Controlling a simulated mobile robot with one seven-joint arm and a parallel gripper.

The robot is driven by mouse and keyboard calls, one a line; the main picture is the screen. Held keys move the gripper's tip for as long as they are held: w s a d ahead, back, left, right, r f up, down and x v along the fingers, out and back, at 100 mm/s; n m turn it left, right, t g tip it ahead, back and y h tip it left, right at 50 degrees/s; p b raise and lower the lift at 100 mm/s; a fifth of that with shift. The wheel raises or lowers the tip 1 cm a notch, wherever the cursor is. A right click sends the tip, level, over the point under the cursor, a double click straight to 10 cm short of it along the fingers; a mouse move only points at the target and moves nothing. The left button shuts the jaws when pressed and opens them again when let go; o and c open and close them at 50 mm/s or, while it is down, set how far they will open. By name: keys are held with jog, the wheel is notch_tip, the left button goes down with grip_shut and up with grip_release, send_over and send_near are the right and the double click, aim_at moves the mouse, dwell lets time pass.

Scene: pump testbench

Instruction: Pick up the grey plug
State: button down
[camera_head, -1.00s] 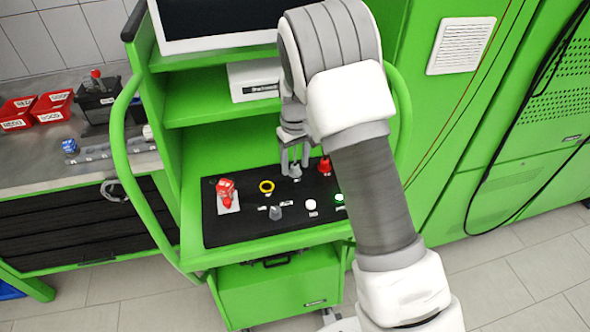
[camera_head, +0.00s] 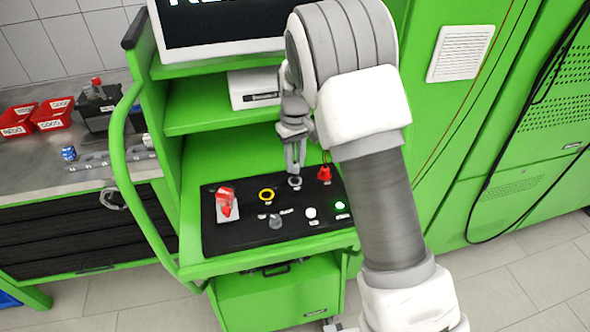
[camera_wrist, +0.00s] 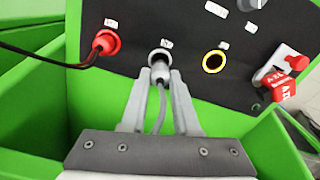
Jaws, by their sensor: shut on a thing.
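The grey plug (camera_wrist: 159,72) is in the wrist view, at the pale ring-shaped socket (camera_wrist: 160,55) of the black panel. A grey cable hangs from it between the fingers. My gripper (camera_wrist: 160,77) is shut on the plug, one finger on each side. In the head view my gripper (camera_head: 295,168) points down at the same socket (camera_head: 295,181), and the fingers hide most of the plug. The plug appears to be still at the socket; I cannot tell how deep it sits.
A red plug (camera_wrist: 105,42) with a black cable is left of the grey plug in the wrist view. A yellow ring (camera_wrist: 214,61) and a red switch (camera_wrist: 283,88) are to its right. A shelf with a white box (camera_head: 255,88) is behind my gripper.

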jog(key=s+d+r+b, duration=0.1)
jog(key=s+d+r, duration=0.1)
jog(key=s+r, duration=0.5)
jog(key=s, duration=0.4)
jog(key=shift+s+r+b, duration=0.2)
jog(key=shift+s+b, duration=0.05)
jog(key=shift+b, duration=0.1)
jog(key=shift+w, duration=0.15)
